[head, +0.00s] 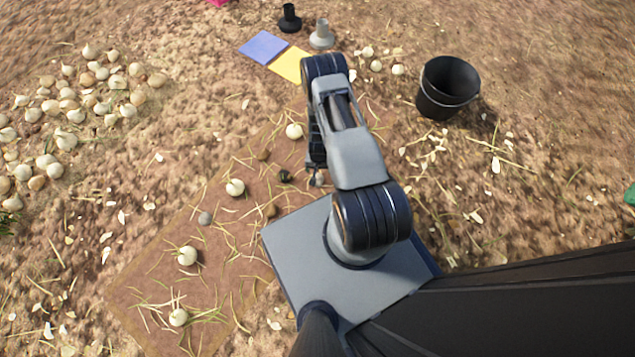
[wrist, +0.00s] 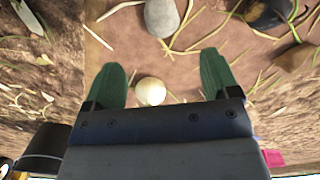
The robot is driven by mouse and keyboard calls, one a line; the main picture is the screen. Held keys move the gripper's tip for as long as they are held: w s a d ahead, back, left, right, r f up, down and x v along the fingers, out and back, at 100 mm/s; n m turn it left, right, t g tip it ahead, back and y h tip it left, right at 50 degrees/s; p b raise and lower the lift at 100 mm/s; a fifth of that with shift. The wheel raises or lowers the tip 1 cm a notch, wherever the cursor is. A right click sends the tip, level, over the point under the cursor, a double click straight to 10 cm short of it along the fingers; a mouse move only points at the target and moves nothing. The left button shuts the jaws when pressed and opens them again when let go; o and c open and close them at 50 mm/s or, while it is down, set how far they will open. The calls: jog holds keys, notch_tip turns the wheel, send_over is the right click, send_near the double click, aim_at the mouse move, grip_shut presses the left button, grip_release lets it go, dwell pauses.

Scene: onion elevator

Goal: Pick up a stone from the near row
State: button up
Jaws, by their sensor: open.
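My gripper (wrist: 160,72) is open and empty, its two green fingers spread apart in the wrist view. A grey stone (wrist: 161,17) lies beyond the fingertips at the top of that view. A dark stone (wrist: 268,12) and a brown stone (wrist: 295,55) lie to its right. A pale onion (wrist: 150,91) shows between the fingers, below them on the mat. In the head view, a grey stone (head: 205,218), a brown stone (head: 270,210), a dark stone (head: 285,176) and another brownish stone (head: 262,155) lie on the mat. My arm hides part of the mat.
The brown mat (head: 140,282) also carries several onions (head: 187,256) and loose straw. A black bucket (head: 448,88) stands at right. Blue (head: 264,47) and yellow (head: 288,66) pads lie at the back. Many onions (head: 70,105) lie at left.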

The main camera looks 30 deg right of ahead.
aim_at(318, 180)
notch_tip(318, 180, down, 12)
jog(key=b, duration=0.6)
jog(key=shift+a+r, duration=0.1)
jog(key=shift+r, duration=0.1)
jog(key=c, duration=1.2)
